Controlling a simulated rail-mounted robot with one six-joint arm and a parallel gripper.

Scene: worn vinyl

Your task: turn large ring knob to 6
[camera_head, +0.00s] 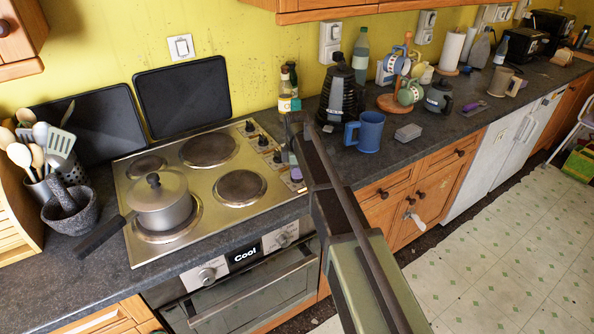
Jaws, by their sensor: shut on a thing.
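The steel hob (222,222) has four round plates and a row of dark knobs along its right side. Knobs show at the far end (250,127), in the middle (263,140) and nearer (277,157). My gripper (294,168) points down at the near end of this row, shut on the nearest knob (296,174). My arm comes from the lower right and covers part of the gripper. The knob's markings and pointer are too small to read, and I cannot tell which knob serves the large ring.
A lidded saucepan (163,205) stands on the front left plate, its handle pointing left. Close to my arm are a blue mug (369,133), a black kettle-like pot (338,98) and bottles (285,90). Floor is open at right.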

